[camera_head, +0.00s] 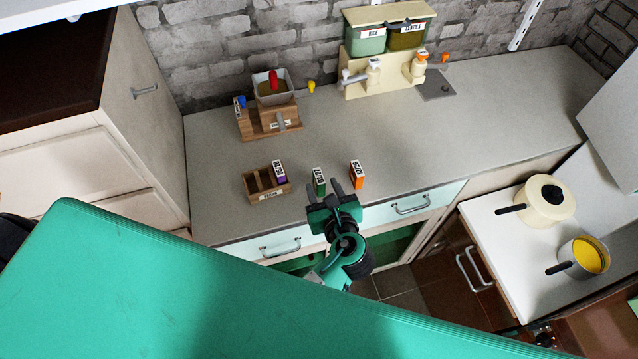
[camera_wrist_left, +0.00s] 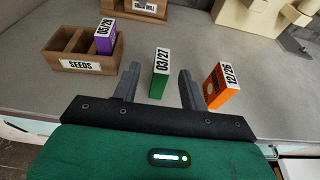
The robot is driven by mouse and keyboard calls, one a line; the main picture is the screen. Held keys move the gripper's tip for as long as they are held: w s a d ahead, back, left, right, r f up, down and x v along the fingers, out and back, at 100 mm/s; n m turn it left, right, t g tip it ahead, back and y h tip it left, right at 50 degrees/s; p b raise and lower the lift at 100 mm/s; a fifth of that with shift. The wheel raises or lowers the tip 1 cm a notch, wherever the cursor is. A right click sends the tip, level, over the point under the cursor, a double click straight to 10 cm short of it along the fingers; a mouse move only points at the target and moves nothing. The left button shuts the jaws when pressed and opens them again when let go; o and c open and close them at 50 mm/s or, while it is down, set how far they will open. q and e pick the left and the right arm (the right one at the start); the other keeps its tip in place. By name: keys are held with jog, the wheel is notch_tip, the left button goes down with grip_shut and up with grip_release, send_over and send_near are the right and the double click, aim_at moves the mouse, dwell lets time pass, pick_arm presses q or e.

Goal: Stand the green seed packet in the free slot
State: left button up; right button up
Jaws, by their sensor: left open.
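The green seed packet (camera_head: 319,181) stands upright on the grey counter, and in the left wrist view (camera_wrist_left: 159,74) its white top reads 03/27. My left gripper (camera_head: 325,188) is open, and its fingers point at the packet, one to each side in the left wrist view (camera_wrist_left: 158,86). I cannot tell whether they touch it. The wooden SEEDS rack (camera_head: 266,193) is left of the packet; in the left wrist view (camera_wrist_left: 78,64) its right slot holds a purple packet (camera_wrist_left: 107,38) marked 05/28 and its other slots look empty. My right gripper is not in view.
An orange packet (camera_head: 356,175) marked 12/26 stands close to the right of the gripper. A wooden mill (camera_head: 268,117) is behind the rack, and a cream dispenser (camera_head: 385,72) is at the back wall. Pots (camera_head: 546,202) are far right.

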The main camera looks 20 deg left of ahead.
aim_at(322, 184)
pick_arm(q)
jog(key=b+x, duration=0.3)
jog(key=x, duration=0.1)
jog(key=shift+d+f, duration=0.1)
jog(key=shift+w+a+b, duration=0.25)
jog(key=shift+w+b, duration=0.05)
jog(key=shift+w, duration=0.05)
jog(key=shift+c, duration=0.4)
grip_shut()
